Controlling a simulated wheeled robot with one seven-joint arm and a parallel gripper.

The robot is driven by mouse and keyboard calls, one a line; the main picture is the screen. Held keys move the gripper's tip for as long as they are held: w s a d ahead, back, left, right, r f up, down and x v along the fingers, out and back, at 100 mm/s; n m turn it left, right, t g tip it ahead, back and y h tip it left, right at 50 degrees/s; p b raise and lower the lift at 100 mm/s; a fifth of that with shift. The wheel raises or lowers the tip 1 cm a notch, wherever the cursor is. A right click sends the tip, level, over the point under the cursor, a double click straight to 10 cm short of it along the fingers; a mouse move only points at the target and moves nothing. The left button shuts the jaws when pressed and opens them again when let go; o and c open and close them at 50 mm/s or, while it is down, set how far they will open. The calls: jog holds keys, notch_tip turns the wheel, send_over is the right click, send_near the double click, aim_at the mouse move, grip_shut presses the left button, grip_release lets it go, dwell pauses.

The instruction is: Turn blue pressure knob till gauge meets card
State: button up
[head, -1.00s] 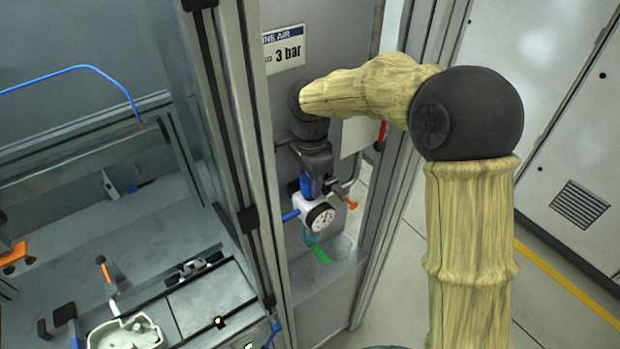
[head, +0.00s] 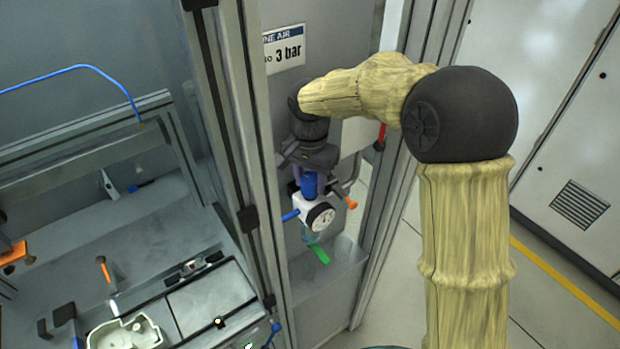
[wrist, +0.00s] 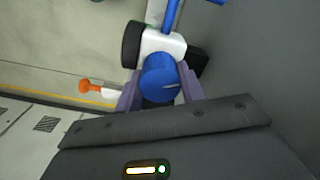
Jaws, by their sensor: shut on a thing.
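The blue pressure knob (head: 309,182) stands upright on top of the white regulator body (head: 309,207). My gripper (head: 313,172) points down from above and is shut on the knob. In the wrist view the blue knob (wrist: 160,77) sits between the two purple-grey fingers of my gripper (wrist: 160,90). The round gauge (head: 321,217) faces the head camera on the regulator's front; its needle is too small to read.
An orange-handled valve (head: 349,203) sits just right of the regulator. A blue hose (head: 290,215) leaves it at left, and a green piece (head: 320,254) is below. A metal post (head: 243,200) stands close at left. Open floor (head: 400,260) lies to the right.

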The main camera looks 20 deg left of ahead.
aim_at(310, 177)
jog(key=shift+r+n, duration=0.1)
jog(key=shift+n, duration=0.6)
jog(key=shift+w, duration=0.1)
jog(key=o, duration=1)
notch_tip(310, 177, up, 17)
jog(key=shift+r+b, duration=0.15)
jog(key=shift+b, duration=1.1)
